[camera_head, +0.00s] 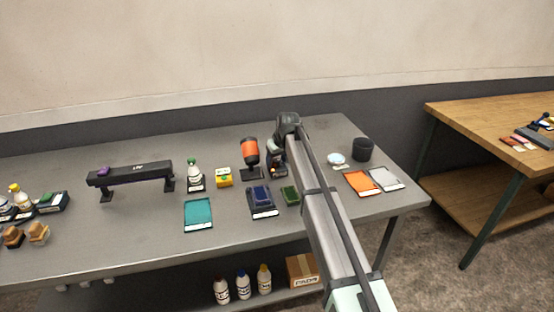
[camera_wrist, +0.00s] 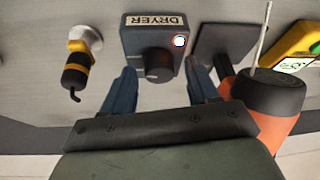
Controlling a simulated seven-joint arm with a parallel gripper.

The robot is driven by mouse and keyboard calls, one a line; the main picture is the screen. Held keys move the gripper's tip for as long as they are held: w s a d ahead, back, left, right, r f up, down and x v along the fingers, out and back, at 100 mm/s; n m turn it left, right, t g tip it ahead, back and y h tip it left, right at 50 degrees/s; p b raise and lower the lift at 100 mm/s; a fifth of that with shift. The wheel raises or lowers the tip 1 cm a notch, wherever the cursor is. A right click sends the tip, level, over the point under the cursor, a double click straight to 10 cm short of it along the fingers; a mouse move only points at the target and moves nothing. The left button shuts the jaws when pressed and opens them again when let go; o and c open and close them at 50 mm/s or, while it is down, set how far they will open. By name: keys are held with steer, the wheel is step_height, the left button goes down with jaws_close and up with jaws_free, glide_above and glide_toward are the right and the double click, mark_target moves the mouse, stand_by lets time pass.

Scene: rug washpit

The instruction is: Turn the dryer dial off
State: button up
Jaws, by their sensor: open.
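The dryer control box (camera_wrist: 158,36) is dark grey-blue, with a DRYER label and a small lit indicator (camera_wrist: 180,41) in the wrist view. Its round black dial (camera_wrist: 157,64) faces my gripper. My gripper (camera_wrist: 160,72) is open, with one blue-grey finger on each side of the dial; I cannot tell whether they touch it. In the head view my gripper (camera_head: 279,160) is at the control box, and the arm and wrist hide most of it.
An orange-and-black cylindrical device (camera_head: 250,151) on a stand is close beside my gripper, with a yellow meter (camera_head: 224,177) beyond it. A yellow-and-black item (camera_wrist: 77,72) lies on the other side. A black cup (camera_head: 363,149) stands at the right of the grey table (camera_head: 130,235).

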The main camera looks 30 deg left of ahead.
steer(key=c, duration=1)
steer(key=shift+w+n, duration=0.1)
steer(key=shift+n, duration=0.3)
steer(key=n+g, duration=0.1)
steer(key=n, duration=0.1)
steer(key=n+g, duration=0.1)
steer(key=n, duration=0.1)
steer(key=shift+w+n+y, duration=0.15)
steer(key=shift+n+y, duration=0.15)
steer(key=shift+n, duration=0.1)
steer(key=n+g, duration=0.1)
steer(key=n, duration=0.3)
steer(key=shift+w+n+g, duration=0.15)
steer(key=shift+n+g, duration=0.15)
steer(key=shift+g, duration=0.1)
steer(key=n+g, duration=0.1)
steer(key=n, duration=0.1)
steer(key=n+h, duration=0.1)
steer(key=n, duration=0.2)
steer(key=shift+w+a+g, duration=0.1)
steer(key=shift+g, duration=0.3)
steer(key=n+h, duration=0.1)
steer(key=n, duration=0.1)
steer(key=n+g, duration=0.1)
steer(key=n, duration=0.1)
steer(key=shift+n+h, duration=0.3)
steer(key=shift+h, duration=0.1)
